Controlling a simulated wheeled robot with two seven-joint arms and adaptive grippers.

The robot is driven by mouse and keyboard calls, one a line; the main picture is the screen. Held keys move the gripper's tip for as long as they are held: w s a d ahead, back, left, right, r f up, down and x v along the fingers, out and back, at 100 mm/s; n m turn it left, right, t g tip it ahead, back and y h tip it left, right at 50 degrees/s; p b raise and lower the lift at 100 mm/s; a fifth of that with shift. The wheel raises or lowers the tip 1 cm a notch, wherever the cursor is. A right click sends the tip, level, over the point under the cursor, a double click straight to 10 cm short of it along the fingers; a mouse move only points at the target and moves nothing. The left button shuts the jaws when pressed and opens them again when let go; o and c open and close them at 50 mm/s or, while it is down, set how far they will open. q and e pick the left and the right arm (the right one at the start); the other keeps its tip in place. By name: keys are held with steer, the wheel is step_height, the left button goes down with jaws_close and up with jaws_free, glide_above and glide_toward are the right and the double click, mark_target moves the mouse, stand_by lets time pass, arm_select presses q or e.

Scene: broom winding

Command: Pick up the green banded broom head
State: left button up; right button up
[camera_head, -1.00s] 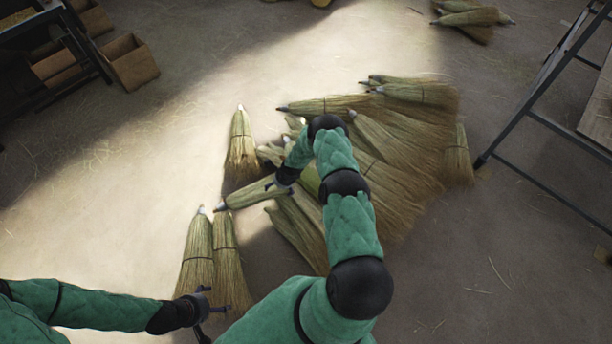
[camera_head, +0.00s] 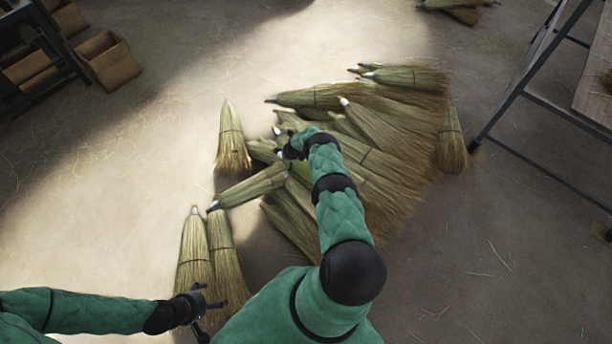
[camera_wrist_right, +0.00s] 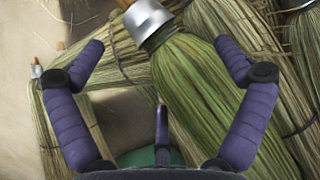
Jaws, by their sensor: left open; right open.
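The green banded broom head (camera_wrist_right: 205,95) lies below my right gripper in the right wrist view. It is greener than its neighbours and has a silvery metal cap (camera_wrist_right: 148,20). In the head view only a bit of it (camera_head: 302,173) shows beside my right arm, among the pile. My right gripper (camera_wrist_right: 160,50) is open, its fingers spread on either side of the broom's capped end, with nothing held. In the head view the right gripper (camera_head: 285,155) is over the pile's left part. My left gripper (camera_head: 213,301) is open and empty at the lower left, near two brooms.
Straw-coloured broom heads (camera_head: 390,130) are piled around the green one and overlap. One broom (camera_head: 250,187) lies just left of my right arm. A dark metal frame (camera_head: 520,85) stands at the right, and wooden boxes (camera_head: 108,60) at the upper left. Bare floor is at the left.

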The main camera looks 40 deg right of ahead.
steer(key=shift+a+b+x, duration=0.1)
steer(key=shift+b+x, duration=1.1)
steer(key=shift+x, duration=0.15)
steer(key=shift+a+b+x, duration=0.15)
steer(key=shift+b+x, duration=1)
steer(key=shift+x, duration=0.2)
steer(key=shift+w, duration=0.2)
steer(key=shift+r, duration=0.1)
steer(key=c, duration=1.4)
steer(key=shift+c, duration=0.4)
steer(key=shift+r, duration=0.15)
